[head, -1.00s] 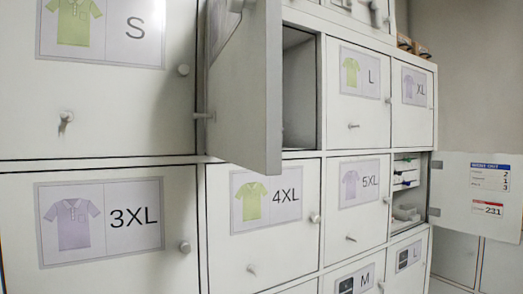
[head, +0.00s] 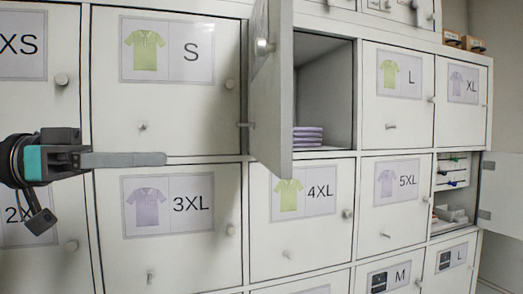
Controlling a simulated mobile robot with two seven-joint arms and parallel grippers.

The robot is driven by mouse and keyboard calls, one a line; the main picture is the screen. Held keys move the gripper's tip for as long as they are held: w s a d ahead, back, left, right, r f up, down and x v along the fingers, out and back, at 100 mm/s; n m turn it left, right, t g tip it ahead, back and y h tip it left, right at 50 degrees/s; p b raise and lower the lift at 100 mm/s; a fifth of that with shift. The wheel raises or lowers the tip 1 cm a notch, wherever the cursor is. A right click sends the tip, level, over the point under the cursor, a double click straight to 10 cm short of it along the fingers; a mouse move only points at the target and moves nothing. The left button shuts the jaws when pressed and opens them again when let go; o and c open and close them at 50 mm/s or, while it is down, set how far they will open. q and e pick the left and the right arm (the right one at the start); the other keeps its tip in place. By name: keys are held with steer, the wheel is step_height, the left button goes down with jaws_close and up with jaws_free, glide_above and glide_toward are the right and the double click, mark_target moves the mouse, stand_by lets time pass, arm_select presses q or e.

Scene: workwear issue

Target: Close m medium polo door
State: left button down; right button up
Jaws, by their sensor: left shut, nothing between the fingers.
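The medium polo door (head: 270,85) stands open in the top polo row, swung out toward me between the S door (head: 166,80) and the L door (head: 392,98). Its label is seen only edge-on and cannot be read. Its knob (head: 264,47) shows near the top. Inside the open compartment (head: 325,95) lies a stack of folded purple garments (head: 308,136). My left gripper (head: 160,159) is at the left, in front of the S and 3XL doors, pointing right, shut and empty. It is apart from the open door. My right gripper is not in view.
The 3XL (head: 165,230), 4XL (head: 300,218) and 5XL (head: 395,195) doors below are closed, with protruding knobs. At the right, another compartment (head: 452,185) is open, its door (head: 497,192) swung outward. Small boxes (head: 462,41) sit on top of the cabinet.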

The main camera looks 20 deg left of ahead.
arm_select(q)
steer(key=s+d+r+m, duration=0.1)
steer(key=s+r, duration=0.1)
steer(key=p, duration=0.5)
glide_toward(277, 147)
steer(key=shift+g, duration=0.4)
steer(key=x, duration=0.4)
steer(key=shift+w+d+r, duration=0.15)
steer(key=shift+w+d, duration=0.1)
steer(key=shift+w, duration=0.1)
steer(key=shift+p+x, duration=0.55)
steer(key=shift+x, duration=0.5)
steer(key=shift+w, duration=0.1)
